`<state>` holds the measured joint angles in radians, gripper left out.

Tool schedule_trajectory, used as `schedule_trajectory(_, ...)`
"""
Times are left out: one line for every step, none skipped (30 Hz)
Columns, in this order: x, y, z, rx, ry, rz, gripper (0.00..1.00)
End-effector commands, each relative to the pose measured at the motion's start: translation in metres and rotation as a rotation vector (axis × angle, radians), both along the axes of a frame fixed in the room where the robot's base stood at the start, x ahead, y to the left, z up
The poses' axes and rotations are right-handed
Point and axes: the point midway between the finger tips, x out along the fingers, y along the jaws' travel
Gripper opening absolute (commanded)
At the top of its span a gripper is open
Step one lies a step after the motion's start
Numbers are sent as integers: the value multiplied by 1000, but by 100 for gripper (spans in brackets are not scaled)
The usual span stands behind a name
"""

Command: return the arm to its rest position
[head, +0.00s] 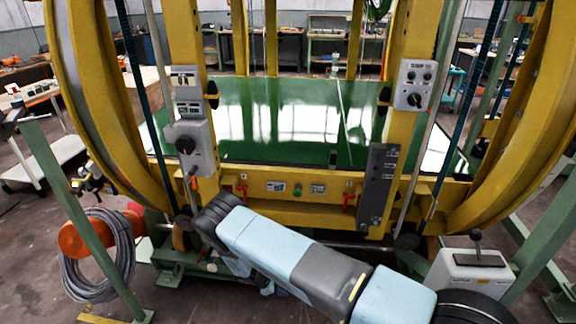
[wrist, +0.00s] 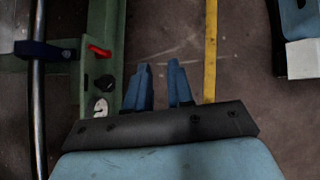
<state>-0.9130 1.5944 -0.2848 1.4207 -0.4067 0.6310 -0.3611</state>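My gripper (wrist: 159,70) shows in the wrist view with its two blue fingers apart and nothing between them. It points over bare brown floor, just right of a green beam. In the head view my blue and grey arm (head: 285,252) lies low across the front of the ring machine, from the lower right to the middle. My gripper is mostly hidden behind the arm there.
The yellow ring inverter (head: 306,190) with its green bed (head: 235,110) stands close ahead. The green beam (wrist: 103,40) carries a red handle (wrist: 99,51) and a gauge. A coiled hose (head: 75,270) hangs at left. A grey lever box (head: 470,272) stands at right.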

Motion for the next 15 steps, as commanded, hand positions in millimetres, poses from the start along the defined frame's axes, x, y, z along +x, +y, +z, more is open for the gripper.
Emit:
schedule_trajectory(5,0,7,7,-5,-14,22)
schedule_trajectory(6,1,11,10,-8,-21,22)
schedule_trajectory(8,1,16,14,-10,-30,22)
schedule_trajectory(10,3,20,19,-13,-36,22)
schedule_trajectory(12,3,24,23,-16,-43,22)
schedule_trajectory(15,4,30,28,-20,-53,22)
schedule_trajectory(17,5,34,33,-24,-60,22)
schedule_trajectory(19,6,39,37,-26,-68,22)
schedule_trajectory(21,6,45,43,-31,-79,22)
schedule_trajectory(23,7,50,48,-34,-88,22)
schedule_trajectory(26,8,56,54,-39,-97,22)
schedule_trajectory(29,9,64,61,-44,-109,22)
schedule_trajectory(32,10,71,68,-48,-120,22)
schedule_trajectory(35,10,78,74,-52,-130,22)
schedule_trajectory(39,11,89,85,-59,-148,22)
